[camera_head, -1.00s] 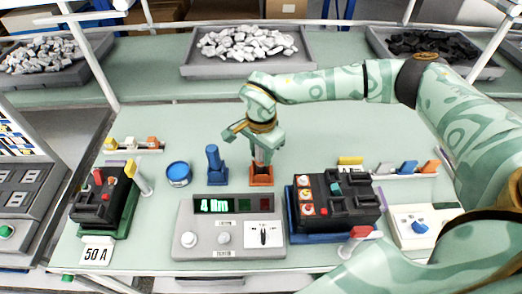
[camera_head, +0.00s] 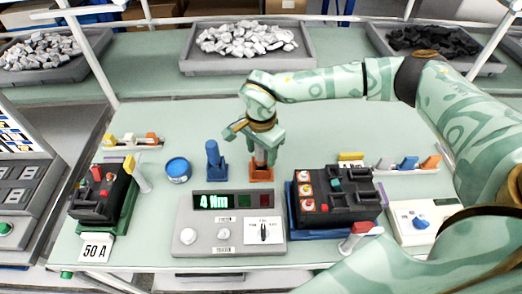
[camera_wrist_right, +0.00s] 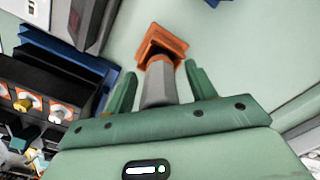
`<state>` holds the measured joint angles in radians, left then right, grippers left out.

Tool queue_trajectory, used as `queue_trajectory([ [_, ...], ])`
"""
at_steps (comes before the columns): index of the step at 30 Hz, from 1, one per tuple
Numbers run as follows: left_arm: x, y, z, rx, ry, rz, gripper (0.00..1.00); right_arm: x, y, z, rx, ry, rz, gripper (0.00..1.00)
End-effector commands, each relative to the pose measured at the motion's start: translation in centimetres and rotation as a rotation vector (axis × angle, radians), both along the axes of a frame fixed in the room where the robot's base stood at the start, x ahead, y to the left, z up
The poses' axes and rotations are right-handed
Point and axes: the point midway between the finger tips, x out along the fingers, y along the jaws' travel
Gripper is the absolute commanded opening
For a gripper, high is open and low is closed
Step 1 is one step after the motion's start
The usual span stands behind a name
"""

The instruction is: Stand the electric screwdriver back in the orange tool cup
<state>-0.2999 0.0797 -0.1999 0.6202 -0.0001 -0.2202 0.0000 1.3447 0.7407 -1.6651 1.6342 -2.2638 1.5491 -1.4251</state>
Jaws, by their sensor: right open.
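The grey electric screwdriver (camera_wrist_right: 158,86) stands with its lower end in the orange tool cup (camera_wrist_right: 170,42). In the head view the cup (camera_head: 261,174) stands on the bench behind the grey control box, with a short part of the screwdriver (camera_head: 260,157) showing above it. My right gripper (camera_wrist_right: 161,80) is open, with one finger on each side of the screwdriver and a gap to each. In the head view my right gripper (camera_head: 264,143) is directly above the cup and hides the screwdriver's upper part. My left gripper is not in view.
A blue holder (camera_head: 215,163) stands just left of the cup, and a blue round tin (camera_head: 178,170) farther left. The control box (camera_head: 228,240) reads 4 Nm. A black breaker (camera_head: 340,197) is at right, another (camera_head: 98,197) at left. The bench behind is clear.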

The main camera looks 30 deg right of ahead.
Motion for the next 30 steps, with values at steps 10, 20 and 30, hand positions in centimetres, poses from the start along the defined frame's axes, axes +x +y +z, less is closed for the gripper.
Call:
queue_trajectory([
  [10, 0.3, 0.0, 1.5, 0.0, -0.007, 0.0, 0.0, 0.2, 0.0, 7.9, 0.002, -0.008, 0.0, 0.56],
  [20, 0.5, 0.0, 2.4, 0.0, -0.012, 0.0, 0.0, 0.1, 0.0, 14.9, 0.0, -0.004, 0.0, 0.56],
  [30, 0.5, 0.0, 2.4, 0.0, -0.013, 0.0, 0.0, 0.0, 0.0, 16.1, 0.001, -0.001, 0.001, 0.56],
])
